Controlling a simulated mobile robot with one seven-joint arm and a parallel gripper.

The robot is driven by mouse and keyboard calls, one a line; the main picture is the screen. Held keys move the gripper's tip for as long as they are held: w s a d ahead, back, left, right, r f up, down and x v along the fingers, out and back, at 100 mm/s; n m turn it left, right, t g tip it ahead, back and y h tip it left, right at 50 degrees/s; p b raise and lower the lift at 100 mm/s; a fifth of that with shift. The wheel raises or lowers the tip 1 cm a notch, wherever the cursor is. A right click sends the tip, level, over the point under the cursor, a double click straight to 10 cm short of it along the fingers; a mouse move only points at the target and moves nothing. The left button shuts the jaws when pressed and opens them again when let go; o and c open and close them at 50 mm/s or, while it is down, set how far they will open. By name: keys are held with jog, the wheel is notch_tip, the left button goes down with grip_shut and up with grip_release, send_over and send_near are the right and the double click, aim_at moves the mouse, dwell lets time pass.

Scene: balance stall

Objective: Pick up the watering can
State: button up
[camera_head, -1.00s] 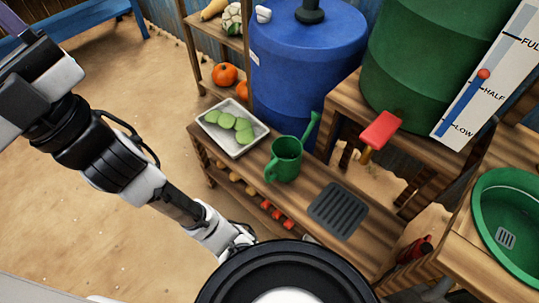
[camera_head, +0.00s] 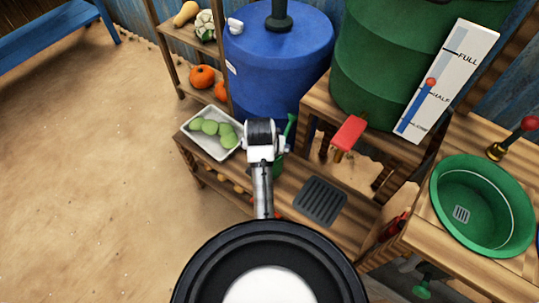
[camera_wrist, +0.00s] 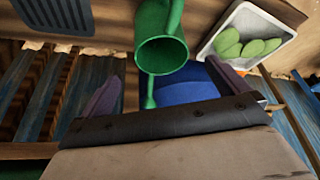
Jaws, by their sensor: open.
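The green watering can (camera_wrist: 162,50) stands on the wooden bench. In the wrist view its open mouth faces the camera, with its spout pointing down in the picture between my fingers and the far part cut off by the top edge. In the head view my arm hides most of it; the spout (camera_head: 291,126) shows just right of my wrist. My gripper (camera_wrist: 167,87) is open, with its two purple fingers apart on either side of the spout in the picture. I see no contact, and the distance to the can is hard to tell.
A white tray of green slices (camera_head: 184,124) is left of the can on the bench. A dark ridged mat (camera_head: 320,201) lies to the right. A blue barrel (camera_head: 276,60) stands behind, and a red-ended lever (camera_head: 350,132) sticks out near the can's right.

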jog(key=x, duration=0.8)
jog(key=shift+s+d+f, duration=0.1)
jog(key=shift+w+p+x, duration=0.2)
jog(key=shift+p+x, duration=0.5)
jog(key=shift+x, duration=2.05)
jog(key=c, duration=0.8)
jog(key=shift+r, duration=0.2)
